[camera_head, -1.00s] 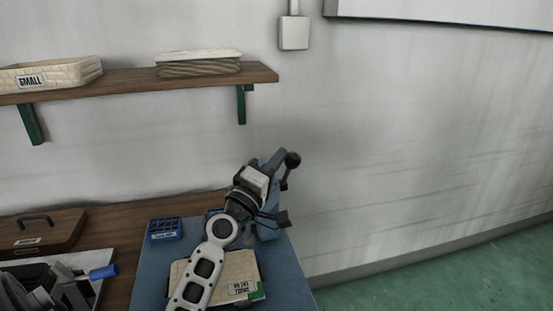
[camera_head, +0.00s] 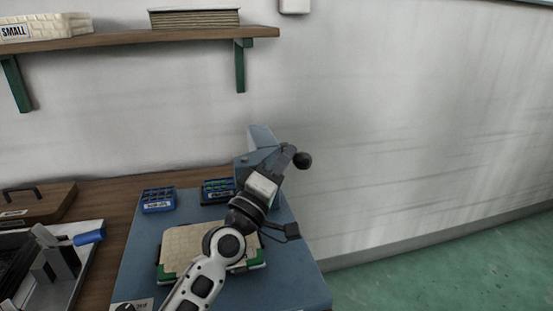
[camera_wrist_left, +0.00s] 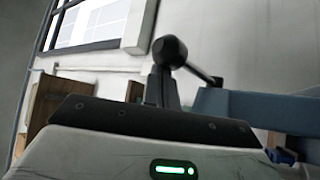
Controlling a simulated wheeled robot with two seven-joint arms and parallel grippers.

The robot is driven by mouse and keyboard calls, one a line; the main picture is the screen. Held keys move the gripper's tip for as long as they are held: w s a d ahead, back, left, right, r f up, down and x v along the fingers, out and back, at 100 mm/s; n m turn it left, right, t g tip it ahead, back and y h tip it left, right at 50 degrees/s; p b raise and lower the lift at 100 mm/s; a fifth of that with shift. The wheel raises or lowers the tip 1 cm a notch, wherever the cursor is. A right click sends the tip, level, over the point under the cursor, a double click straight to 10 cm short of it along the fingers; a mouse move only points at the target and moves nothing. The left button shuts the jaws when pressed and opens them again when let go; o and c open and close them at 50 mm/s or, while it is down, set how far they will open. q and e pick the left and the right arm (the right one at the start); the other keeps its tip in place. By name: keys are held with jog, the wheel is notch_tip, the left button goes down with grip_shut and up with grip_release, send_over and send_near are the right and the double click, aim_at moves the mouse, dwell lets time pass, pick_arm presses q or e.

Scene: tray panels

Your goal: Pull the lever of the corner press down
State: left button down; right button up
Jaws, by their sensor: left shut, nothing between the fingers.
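The corner press (camera_head: 262,138) is a blue block at the back right of the blue bench mat. Its lever ends in a black ball knob (camera_head: 302,160), right of the press in the head view. In the left wrist view, the knob (camera_wrist_left: 170,50) sits on a thin rod (camera_wrist_left: 203,74) running right toward the blue press (camera_wrist_left: 250,107). My left gripper (camera_head: 286,154) is shut and empty, just left of the knob. In the wrist view its dark fingertips (camera_wrist_left: 162,86) overlap the knob's underside; I cannot tell whether they touch. My arm hides part of the press.
Two blue bins (camera_head: 158,200) (camera_head: 217,191) and a cream pad with green corners (camera_head: 185,243) are on the mat (camera_head: 295,280). A tray with a blue-handled tool (camera_head: 88,237) lies at left. A shelf (camera_head: 150,38) is above. The wall is bare at right.

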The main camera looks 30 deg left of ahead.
pick_arm(q)
jog(key=f+b, duration=0.1)
jog(key=f, duration=0.2)
jog(key=f+b, duration=0.1)
jog(key=shift+s+d+f+b, duration=0.25)
jog(key=shift+d+f+b, duration=0.05)
jog(key=shift+d+f, duration=0.1)
pick_arm(e)
jog(key=shift+f, duration=0.6)
jog(key=shift+w, duration=0.1)
pick_arm(q)
jog(key=shift+f, duration=0.15)
pick_arm(e)
jog(key=shift+f, duration=0.1)
pick_arm(q)
jog(key=b+v, duration=0.2)
jog(key=v, duration=0.9)
jog(key=shift+b, duration=0.35)
jog(key=shift+s+a, duration=0.1)
jog(key=shift+s, duration=0.4)
pick_arm(e)
jog(key=shift+s+f+t, duration=0.25)
jog(key=shift+f+t, duration=0.05)
jog(key=shift+f, duration=0.3)
